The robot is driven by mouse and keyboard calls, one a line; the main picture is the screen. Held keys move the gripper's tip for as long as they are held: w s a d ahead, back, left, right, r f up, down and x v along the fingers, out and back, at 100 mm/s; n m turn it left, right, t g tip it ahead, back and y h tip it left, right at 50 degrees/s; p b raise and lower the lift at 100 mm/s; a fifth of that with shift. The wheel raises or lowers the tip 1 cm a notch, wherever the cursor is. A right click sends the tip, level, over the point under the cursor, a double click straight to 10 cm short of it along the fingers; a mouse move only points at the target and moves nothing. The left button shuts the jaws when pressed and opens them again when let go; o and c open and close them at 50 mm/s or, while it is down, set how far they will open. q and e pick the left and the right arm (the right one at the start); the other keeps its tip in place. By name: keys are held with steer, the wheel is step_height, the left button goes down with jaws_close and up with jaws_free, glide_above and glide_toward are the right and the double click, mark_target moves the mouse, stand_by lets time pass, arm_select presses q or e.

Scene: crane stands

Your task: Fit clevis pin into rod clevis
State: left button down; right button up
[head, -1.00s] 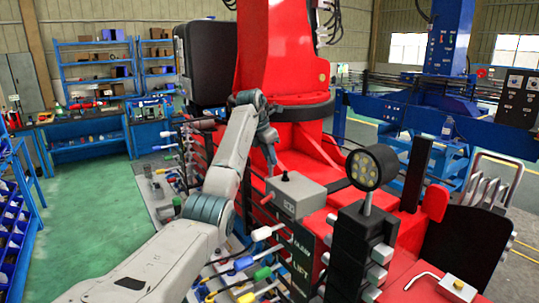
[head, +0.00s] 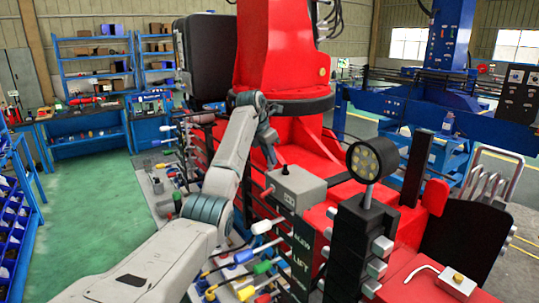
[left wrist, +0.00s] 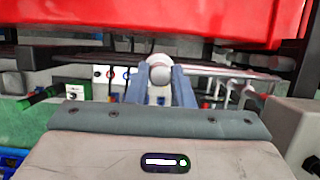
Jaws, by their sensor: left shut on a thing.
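My left gripper (head: 270,158) hangs fingers-down in front of the red crane body, just behind the grey control box. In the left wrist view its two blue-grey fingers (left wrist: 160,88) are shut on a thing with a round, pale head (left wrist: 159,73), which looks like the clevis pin. Only the head shows; the rest is hidden by the fingers. In the head view the held thing is too small to tell. I cannot make out the rod clevis in either view. My right gripper is not in view.
The red crane body (head: 285,50) fills the middle. A grey control box (head: 297,188) with a black knob and a round lamp (head: 371,160) on a black post stand close right of my left gripper. Levers with coloured grips line the near side. Green floor (head: 95,190) is free at left.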

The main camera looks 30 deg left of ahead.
arm_select(q)
steer(key=shift+f, duration=1)
steer(key=c, duration=1.2)
jaws_free()
steer(key=shift+p+v, duration=0.7)
steer(key=shift+v, duration=1.8)
